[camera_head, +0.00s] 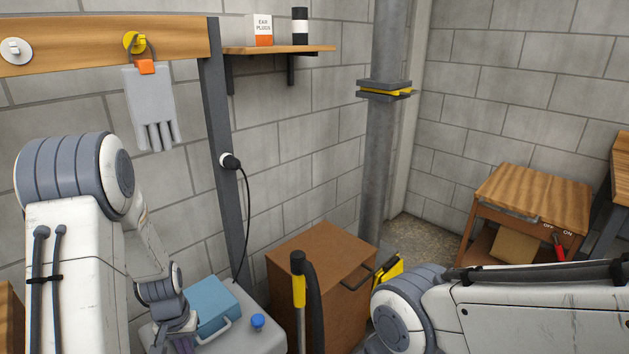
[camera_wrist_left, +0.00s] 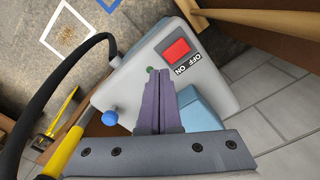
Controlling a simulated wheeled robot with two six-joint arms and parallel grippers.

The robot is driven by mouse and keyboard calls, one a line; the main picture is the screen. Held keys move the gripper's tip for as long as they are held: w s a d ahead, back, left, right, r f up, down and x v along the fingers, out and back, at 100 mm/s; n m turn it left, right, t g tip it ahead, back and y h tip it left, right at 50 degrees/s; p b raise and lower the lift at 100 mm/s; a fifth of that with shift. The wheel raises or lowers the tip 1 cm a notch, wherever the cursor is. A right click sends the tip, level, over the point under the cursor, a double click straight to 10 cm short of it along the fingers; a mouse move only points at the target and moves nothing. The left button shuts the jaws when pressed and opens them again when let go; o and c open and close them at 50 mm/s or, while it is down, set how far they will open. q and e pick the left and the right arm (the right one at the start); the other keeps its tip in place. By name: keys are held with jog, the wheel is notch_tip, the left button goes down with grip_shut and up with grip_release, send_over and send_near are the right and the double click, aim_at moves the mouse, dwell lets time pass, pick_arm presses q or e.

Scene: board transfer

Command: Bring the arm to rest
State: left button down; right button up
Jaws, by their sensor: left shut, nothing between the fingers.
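My left arm comes in from the left in the head view, and its gripper (camera_head: 184,344) is low over the light grey machine top (camera_head: 265,338), partly cut off by the bottom edge. In the left wrist view the purple fingers of the left gripper (camera_wrist_left: 159,84) are together with nothing between them. They point over the grey machine top (camera_wrist_left: 125,88), between a blue knob (camera_wrist_left: 110,117) and a blue block (camera_wrist_left: 199,108). I cannot tell whether they touch it. My right arm reaches in from the right in the head view; its gripper is outside the picture.
A red OFF/ON switch (camera_wrist_left: 176,50) is on the machine. A brown cabinet (camera_head: 320,275) and a yellow-black handle (camera_head: 298,290) stand beside it. A grey glove (camera_head: 152,105) hangs on the wall board. A wooden bench (camera_head: 535,195) is at right. Bare floor (camera_head: 425,236) shows behind.

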pick_arm(q)
jog(key=d+r+m, duration=0.3)
jog(key=d+r, duration=0.5)
jog(key=d, duration=0.3)
jog(key=s+d+r+m+h, duration=0.1)
jog(key=s+d+r+m, duration=0.3)
jog(key=s+d+r, duration=0.35)
jog(key=s+d+r+m, duration=0.3)
jog(key=s+d+r, duration=0.1)
jog(key=s+d, duration=0.6)
notch_tip(320, 180, up, 13)
jog(key=a+p, duration=0.1)
jog(key=p, duration=1.2)
jog(key=shift+a+f, duration=0.2)
jog(key=shift+a, duration=0.1)
jog(key=shift+f, duration=0.1)
